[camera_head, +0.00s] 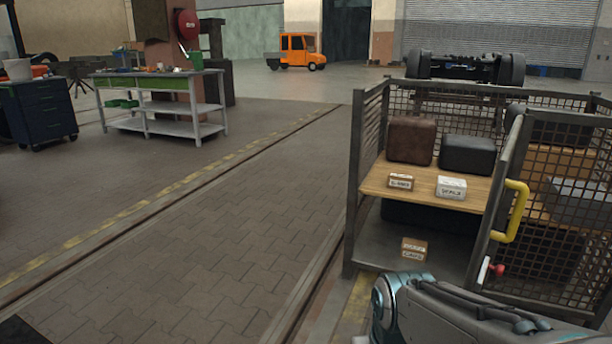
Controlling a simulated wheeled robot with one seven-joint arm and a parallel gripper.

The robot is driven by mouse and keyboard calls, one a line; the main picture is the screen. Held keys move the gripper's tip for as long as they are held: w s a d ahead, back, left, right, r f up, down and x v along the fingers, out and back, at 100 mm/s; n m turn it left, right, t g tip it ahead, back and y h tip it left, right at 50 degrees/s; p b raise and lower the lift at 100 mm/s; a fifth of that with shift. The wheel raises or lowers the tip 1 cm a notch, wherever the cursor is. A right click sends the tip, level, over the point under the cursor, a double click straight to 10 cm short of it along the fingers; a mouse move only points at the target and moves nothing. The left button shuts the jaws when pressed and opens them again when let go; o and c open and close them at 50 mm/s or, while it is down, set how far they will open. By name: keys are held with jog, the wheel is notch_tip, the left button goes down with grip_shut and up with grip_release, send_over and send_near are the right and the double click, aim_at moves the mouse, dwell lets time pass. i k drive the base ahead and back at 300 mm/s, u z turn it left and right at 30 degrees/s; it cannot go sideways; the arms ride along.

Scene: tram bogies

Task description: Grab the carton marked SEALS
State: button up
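Three small cartons with white labels sit in a mesh cage cart (352,190). A brown carton (400,182) and a whiter carton (451,188) stand near the front edge of the wooden shelf (420,197). Another brown carton (413,249) stands on the grey lower deck (375,245). The label print is too small to read for certain, so I cannot tell which carton is marked SEALS. My arm reaches in at the bottom right, in front of the cart. My gripper is not in view.
A brown case (410,140) and a black case (467,155) stand behind the shelf cartons. A mesh panel with a yellow handle (515,212) covers the cart's right part. A workbench (160,100) and blue drawer cabinet (40,112) stand left. The paved floor (220,220) between is clear.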

aim_at(453, 189)
jog(key=i, duration=1.8)
jog(key=z, duration=1)
jog(key=i, duration=1.25)
jog(key=z, duration=0.65)
